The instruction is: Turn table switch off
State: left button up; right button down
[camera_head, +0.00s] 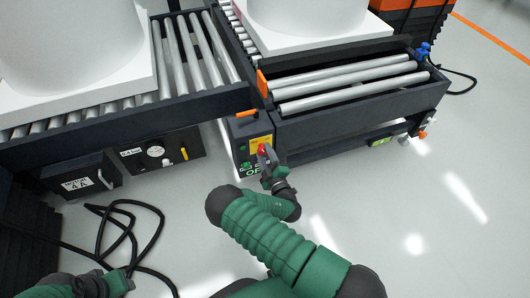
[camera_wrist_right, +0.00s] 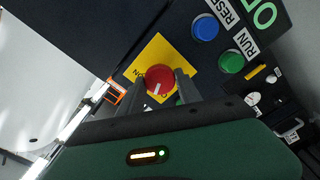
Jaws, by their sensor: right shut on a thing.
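The red rotary switch (camera_wrist_right: 159,80) sits on a yellow plate (camera_wrist_right: 150,57) on the dark control panel of the roller table, with a white mark on its face. In the head view the red switch (camera_head: 262,149) is partly covered by my right gripper (camera_head: 265,158). My right gripper (camera_wrist_right: 168,88) is shut on the switch, one finger on each side of it. My left gripper (camera_head: 118,283) is at the bottom left of the head view, away from the panel; its fingers are not clear.
A blue button (camera_wrist_right: 205,27) and a green button (camera_wrist_right: 231,62) sit beside the switch. The roller table (camera_head: 350,112) carries a white tank on a pallet. A black cable (camera_head: 125,232) lies on the floor at left. The floor at right is free.

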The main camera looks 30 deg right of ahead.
jog(key=shift+a+f+n, duration=0.1)
jog(key=shift+n, duration=0.95)
jog(key=shift+a+f+n, duration=0.1)
jog(key=shift+n, duration=0.95)
jog(key=c, duration=0.8)
grip_release()
jog(key=shift+p, duration=0.3)
jog(key=shift+s+r, duration=0.1)
jog(key=p+v, duration=0.6)
jog(key=v, duration=1)
jog(key=shift+s, duration=0.3)
